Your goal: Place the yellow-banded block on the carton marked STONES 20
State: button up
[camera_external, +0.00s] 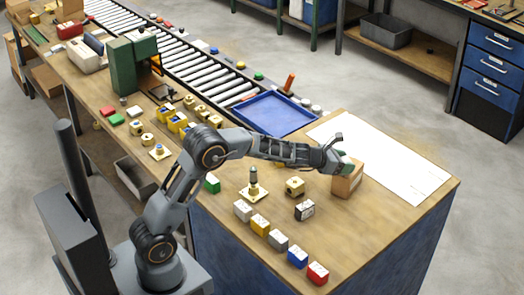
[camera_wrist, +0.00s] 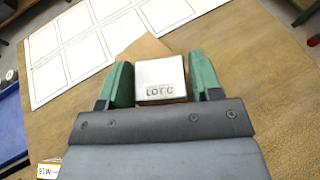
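My gripper (camera_wrist: 162,85) has green finger pads on both sides of a pale grey block (camera_wrist: 161,78) marked LOT C. A brown carton (camera_wrist: 148,47) shows just beyond the block in the wrist view. In the external view my gripper (camera_external: 341,160) is at the top of the carton (camera_external: 346,184), and the block is mostly hidden there. I cannot tell whether the block rests on the carton. The STONES 20 marking is not readable.
White, yellow (camera_external: 261,225), grey, blue and red blocks stand in a row near the front edge.

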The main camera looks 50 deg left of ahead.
jog(key=shift+o, duration=1.4)
jog(key=shift+r, duration=0.1)
jog(key=shift+r+p, duration=0.15)
jog(key=shift+p, duration=0.15)
jog(key=s+a+r+n+g+y+b, duration=0.1)
jog(key=s+a+r+n+y, duration=0.15)
jog(key=s+a+n, duration=0.65)
jog(key=s+a+r+n+g+y, duration=0.15)
jog(key=s+a+n+y, duration=0.3)
jog(key=s+n, duration=0.75)
jog(key=s+f+n+g+h, duration=0.1)
jog(key=s+f+n+g, duration=0.1)
jog(key=s+n, duration=0.7)
jog(key=s+f+n+g+h, duration=0.1)
jog(key=s+f+n+g, duration=0.2)
jog(key=s+n, duration=0.6)
jog(key=shift+s+f+n+g, duration=0.15)
jog(key=shift+s+n+g, duration=0.25)
jog(key=shift+n+g, duration=0.45)
